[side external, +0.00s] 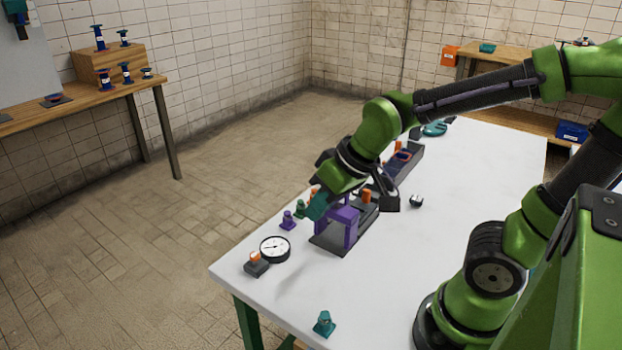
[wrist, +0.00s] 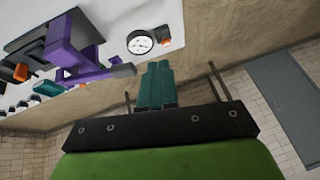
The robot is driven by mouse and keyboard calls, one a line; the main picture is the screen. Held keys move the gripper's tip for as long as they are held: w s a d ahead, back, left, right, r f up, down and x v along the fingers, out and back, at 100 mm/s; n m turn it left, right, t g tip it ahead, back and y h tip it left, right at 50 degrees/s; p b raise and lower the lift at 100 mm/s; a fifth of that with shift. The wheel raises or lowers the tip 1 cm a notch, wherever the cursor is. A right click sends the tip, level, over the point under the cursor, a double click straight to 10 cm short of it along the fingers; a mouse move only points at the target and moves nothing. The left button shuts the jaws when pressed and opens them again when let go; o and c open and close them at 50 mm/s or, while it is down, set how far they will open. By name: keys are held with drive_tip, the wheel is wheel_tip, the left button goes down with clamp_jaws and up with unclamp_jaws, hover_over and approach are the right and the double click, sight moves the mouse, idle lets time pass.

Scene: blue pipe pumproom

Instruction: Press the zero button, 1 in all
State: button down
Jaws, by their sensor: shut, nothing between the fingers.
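An orange button on a small dark base (side external: 256,265) sits near the table's front left corner, right beside a round white dial gauge (side external: 275,248). No label on the button is legible. The wrist view shows the orange button (wrist: 165,42) at the edge of the gauge (wrist: 140,42). My gripper (side external: 316,207), with teal fingers, is shut and empty. It is behind and to the right of the gauge, beside the purple press-like frame (side external: 345,226), apart from the button. The closed fingers (wrist: 158,66) also show in the wrist view; their exact height is unclear.
The purple frame stands on a dark base plate close to my gripper. Small purple (side external: 288,220) and teal (side external: 300,208) pieces stand along the table's left edge. Another teal piece (side external: 324,323) is at the front. A dark tray (side external: 416,158) lies farther back. The right of the white table (side external: 480,165) is mostly clear.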

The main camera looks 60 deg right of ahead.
sight(258, 256)
drive_tip(key=w+a+f+n+t, duration=0.1)
drive_tip(key=w+f+n, duration=0.1)
drive_tip(key=w+n, duration=0.4)
drive_tip(key=w+a+f+n+t, duration=0.2)
drive_tip(key=w+n, duration=0.4)
drive_tip(key=w, duration=0.1)
drive_tip(key=shift+a+n, duration=0.3)
drive_tip(key=shift+w, duration=0.1)
drive_tip(key=shift+f, duration=4.45)
drive_tip(key=shift+f, duration=0.1)
drive_tip(key=shift+f, duration=0.3)
